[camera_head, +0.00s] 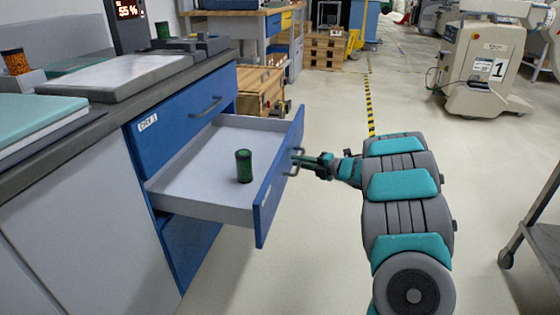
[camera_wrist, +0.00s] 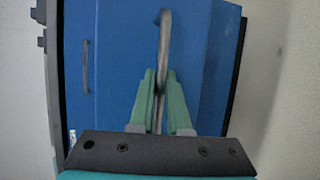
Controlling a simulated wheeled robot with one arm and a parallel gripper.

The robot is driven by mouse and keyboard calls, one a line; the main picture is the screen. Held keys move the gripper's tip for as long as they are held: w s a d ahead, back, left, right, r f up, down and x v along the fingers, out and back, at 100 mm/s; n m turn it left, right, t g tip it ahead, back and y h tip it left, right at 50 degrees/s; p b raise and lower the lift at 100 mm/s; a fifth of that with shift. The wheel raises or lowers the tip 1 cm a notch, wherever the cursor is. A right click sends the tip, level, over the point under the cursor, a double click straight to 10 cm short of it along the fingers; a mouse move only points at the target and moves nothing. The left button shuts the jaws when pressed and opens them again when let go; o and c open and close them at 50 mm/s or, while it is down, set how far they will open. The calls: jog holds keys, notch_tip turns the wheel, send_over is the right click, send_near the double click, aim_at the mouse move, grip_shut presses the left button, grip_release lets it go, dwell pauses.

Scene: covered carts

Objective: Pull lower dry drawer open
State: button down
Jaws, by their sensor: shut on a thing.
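The lower drawer (camera_head: 200,210) has a blue front (camera_head: 270,190) and a pale grey inside, and it is pulled well out of the blue cabinet. A green and black cylinder (camera_head: 244,166) stands upright on the drawer's floor. The drawer's metal handle (camera_head: 292,163) also shows in the wrist view (camera_wrist: 165,40), where it runs upright. My gripper (camera_head: 300,160) is shut on that handle, and its green fingers (camera_wrist: 160,90) lie on both sides of the bar. Above it, the upper drawer (camera_head: 185,120), labelled "DRY 1", is closed.
The dark worktop (camera_head: 120,105) carries trays and a display above the drawers. A wooden crate cart (camera_head: 262,88) stands behind the open drawer. A beige wheeled machine (camera_head: 485,65) and a metal cart (camera_head: 535,225) are on the right. Floor around my arm looks clear.

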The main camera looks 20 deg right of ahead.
jog(key=shift+s+d+f, duration=0.1)
jog(key=shift+s+d, duration=0.5)
jog(key=shift+d, duration=0.2)
jog(key=shift+s+d, duration=0.6)
jog(key=shift+d, duration=0.15)
jog(key=c, duration=1.2)
grip_release()
jog(key=shift+o, duration=0.2)
jog(key=v, duration=0.7)
jog(key=shift+s+d, duration=0.2)
jog(key=shift+s, duration=0.1)
